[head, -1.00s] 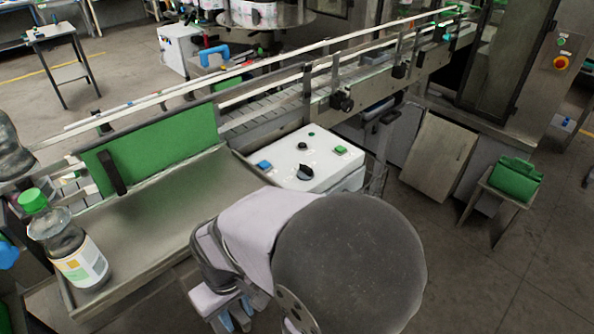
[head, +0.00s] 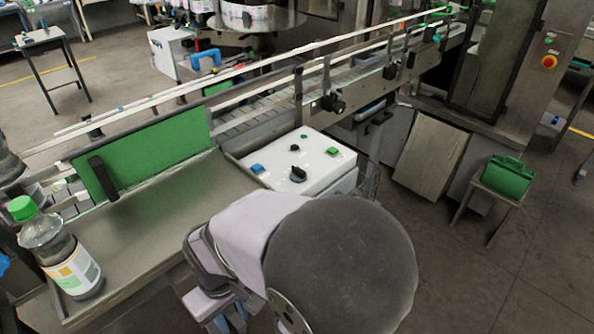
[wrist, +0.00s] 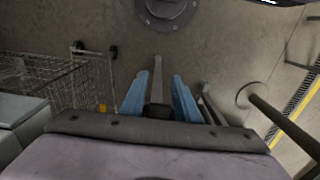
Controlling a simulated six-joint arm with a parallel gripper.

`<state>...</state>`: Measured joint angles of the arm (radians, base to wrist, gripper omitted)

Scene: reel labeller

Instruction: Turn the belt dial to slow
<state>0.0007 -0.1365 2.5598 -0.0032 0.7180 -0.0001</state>
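A white control box (head: 318,166) stands beside the conveyor in the head view. On its top is a black dial (head: 298,174) with a raised grip, and a smaller black knob (head: 295,148) behind it. No labels are readable, so I cannot tell the dial's setting or which one is the belt dial. My gripper (head: 228,322) is at the bottom of the head view, in front of the box and apart from it, partly cut off. In the wrist view, its two blue fingers (wrist: 158,92) are spread with nothing held, pointing over the floor. The box's dials are not in the wrist view.
A blue button (head: 257,169) and a green button (head: 333,151) flank the dial. A steel tray (head: 150,225) with a green-capped bottle (head: 72,262) lies left. The conveyor (head: 250,118) runs behind. A wire cart (wrist: 85,80) shows in the wrist view.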

